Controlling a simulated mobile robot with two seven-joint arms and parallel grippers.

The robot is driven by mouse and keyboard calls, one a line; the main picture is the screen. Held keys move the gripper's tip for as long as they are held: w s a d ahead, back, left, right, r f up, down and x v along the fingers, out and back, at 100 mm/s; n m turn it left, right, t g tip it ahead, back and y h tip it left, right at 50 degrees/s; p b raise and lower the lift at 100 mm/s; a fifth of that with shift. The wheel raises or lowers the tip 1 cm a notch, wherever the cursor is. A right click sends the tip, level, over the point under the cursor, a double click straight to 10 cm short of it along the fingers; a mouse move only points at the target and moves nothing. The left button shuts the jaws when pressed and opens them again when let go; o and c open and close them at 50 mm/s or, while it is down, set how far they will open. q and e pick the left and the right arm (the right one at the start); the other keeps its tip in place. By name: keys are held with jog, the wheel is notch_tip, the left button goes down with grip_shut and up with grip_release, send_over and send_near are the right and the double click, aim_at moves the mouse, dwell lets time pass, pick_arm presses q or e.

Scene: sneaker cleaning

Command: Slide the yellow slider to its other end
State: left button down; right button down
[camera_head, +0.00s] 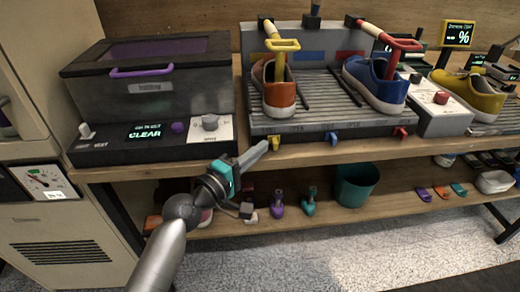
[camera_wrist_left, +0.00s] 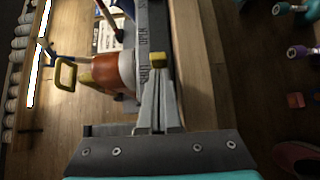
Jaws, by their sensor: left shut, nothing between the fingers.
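The yellow slider (camera_head: 274,142) is a small block on the front edge of the shoe stand (camera_head: 318,127), near its left end. In the left wrist view the yellow slider (camera_wrist_left: 158,60) is just beyond my fingertips, beside the lettered strip. My left gripper (camera_head: 264,146) is shut and empty, its tips at or very near the slider's left side. The wrist view shows the closed fingers (camera_wrist_left: 158,78) pointing at it; I cannot tell whether they touch. My right gripper is not in view.
A blue slider (camera_head: 332,138) and a red slider (camera_head: 400,134) sit farther right on the same edge. An orange sneaker (camera_head: 278,95) and a blue sneaker (camera_head: 376,85) stand on the rack above. A grey box machine (camera_head: 150,95) stands to the left. A teal bin (camera_head: 355,187) is on the lower shelf.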

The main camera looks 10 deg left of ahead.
pick_arm(q)
jog(key=shift+d, duration=0.2)
